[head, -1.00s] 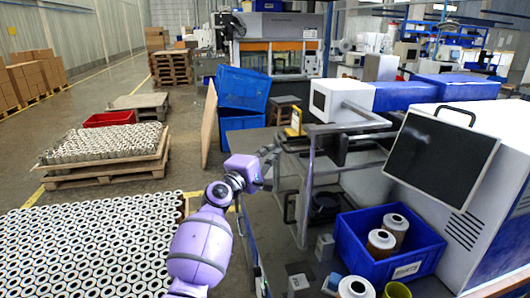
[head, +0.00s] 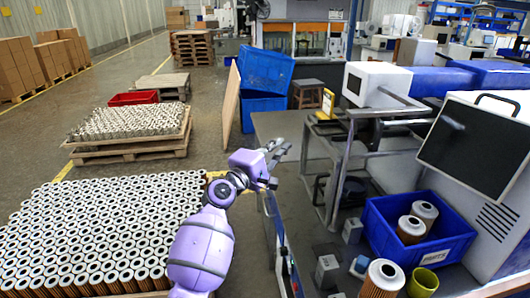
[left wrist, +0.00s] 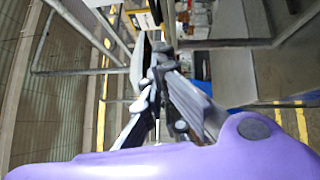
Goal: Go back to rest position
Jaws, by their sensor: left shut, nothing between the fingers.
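My left gripper (head: 279,150) is at the end of the purple arm, above the left edge of the grey worktable. It is shut and empty. In the left wrist view the gripper (left wrist: 158,62) points away over the metal frame, with its fingers together. My right gripper does not show in either view. Two more cartridges (head: 411,229) stand in a blue bin (head: 446,246).
A large stack of cartridges (head: 100,230) fills the lower left. A metal frame (head: 334,185) stands on the worktable close to my left gripper. A monitor (head: 474,144) is at the right. Blue crates (head: 262,112) and a stool (head: 306,92) stand behind.

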